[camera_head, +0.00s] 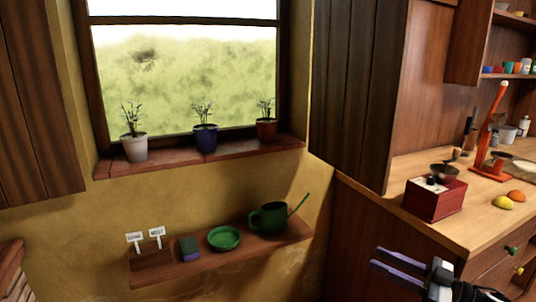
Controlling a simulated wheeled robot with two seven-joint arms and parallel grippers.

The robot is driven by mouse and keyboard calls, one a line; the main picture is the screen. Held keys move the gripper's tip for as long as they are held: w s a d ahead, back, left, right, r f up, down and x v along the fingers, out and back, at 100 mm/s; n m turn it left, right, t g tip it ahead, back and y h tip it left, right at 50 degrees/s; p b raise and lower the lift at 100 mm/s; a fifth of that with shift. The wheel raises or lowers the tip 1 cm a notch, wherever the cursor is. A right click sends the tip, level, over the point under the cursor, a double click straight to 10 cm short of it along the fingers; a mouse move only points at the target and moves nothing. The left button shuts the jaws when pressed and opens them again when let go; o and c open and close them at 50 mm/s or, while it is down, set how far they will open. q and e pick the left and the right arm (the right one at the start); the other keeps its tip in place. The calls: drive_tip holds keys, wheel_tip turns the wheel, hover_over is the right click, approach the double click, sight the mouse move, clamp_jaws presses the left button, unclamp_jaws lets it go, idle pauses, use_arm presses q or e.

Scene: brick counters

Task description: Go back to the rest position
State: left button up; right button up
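My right gripper (399,268) is at the lower right, in front of the wooden cabinet side and below the counter's edge. Its two purple-tipped fingers are spread apart, with nothing between them. It touches no object that I can see. My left gripper is out of the picture.
A wooden counter (402,172) at the right bears a red box (434,203), an orange stand (489,130) and fruit. Potted plants line the window sill (170,158).

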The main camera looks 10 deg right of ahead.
drive_tip(key=s+a+f+m+h, duration=0.3)
drive_tip(key=s+a+f+h, duration=0.1)
drive_tip(key=a+f, duration=0.5)
drive_tip(key=s+a+f+m+h, duration=0.3)
drive_tip(key=s+a+f+h, duration=0.25)
drive_tip(key=f, duration=0.55)
drive_tip(key=s+a+f+g, duration=0.3)
drive_tip(key=s+a, duration=0.2)
drive_tip(key=s, duration=0.3)
drive_tip(key=s+a+f+m+g+h, duration=0.1)
drive_tip(key=s+a+f+g, duration=0.1)
drive_tip(key=s+a+f, duration=0.2)
drive_tip(key=s, duration=0.3)
drive_tip(key=shift+s+a+f+m+g, duration=0.15)
drive_tip(key=shift+s+a+m+g, duration=0.15)
drive_tip(key=shift+s+a+g, duration=0.1)
drive_tip(key=shift+d+h, duration=0.1)
drive_tip(key=shift+h, duration=0.15)
